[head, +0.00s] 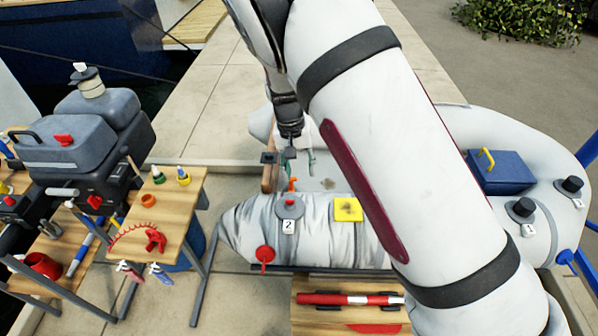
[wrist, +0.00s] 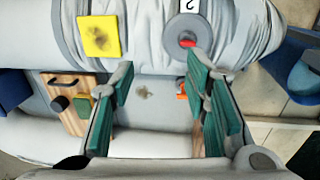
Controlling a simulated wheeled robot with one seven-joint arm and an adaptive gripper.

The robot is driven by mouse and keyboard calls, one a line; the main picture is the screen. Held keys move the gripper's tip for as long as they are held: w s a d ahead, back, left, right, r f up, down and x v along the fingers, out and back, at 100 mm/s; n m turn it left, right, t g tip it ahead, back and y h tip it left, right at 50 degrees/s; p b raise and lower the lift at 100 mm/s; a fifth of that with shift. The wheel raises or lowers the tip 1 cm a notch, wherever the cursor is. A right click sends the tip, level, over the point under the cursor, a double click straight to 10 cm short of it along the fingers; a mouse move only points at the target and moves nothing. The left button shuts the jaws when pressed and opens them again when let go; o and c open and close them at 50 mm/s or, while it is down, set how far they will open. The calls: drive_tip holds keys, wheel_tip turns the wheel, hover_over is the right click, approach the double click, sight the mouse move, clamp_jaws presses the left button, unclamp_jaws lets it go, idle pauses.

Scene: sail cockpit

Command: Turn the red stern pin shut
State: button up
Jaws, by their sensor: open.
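My gripper (head: 289,158) hangs over the far side of the grey inflatable tube, pointing down. In the wrist view my gripper (wrist: 160,78) is open, with green pads apart and nothing between them. A grey round fitting (head: 290,207) with a small red centre and a "2" tag sits on the tube. It also shows in the wrist view (wrist: 186,29), ahead of the right finger. A red round piece (head: 265,254) hangs on the tube's near side. A small orange-red piece (head: 292,184) lies beyond the tube, near the right finger in the wrist view (wrist: 181,90). I cannot tell which is the stern pin.
A yellow patch (head: 348,209) is on the tube beside the fitting. A blue box (head: 499,172) and black knobs stand at right. A wooden table (head: 180,208) with small bottles and a red tool stands at left, beside a grey motor (head: 70,140). My arm hides the middle.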

drive_tip(key=shift+r+p, duration=0.65)
drive_tip(key=shift+r, duration=1.55)
drive_tip(key=shift+r, duration=0.1)
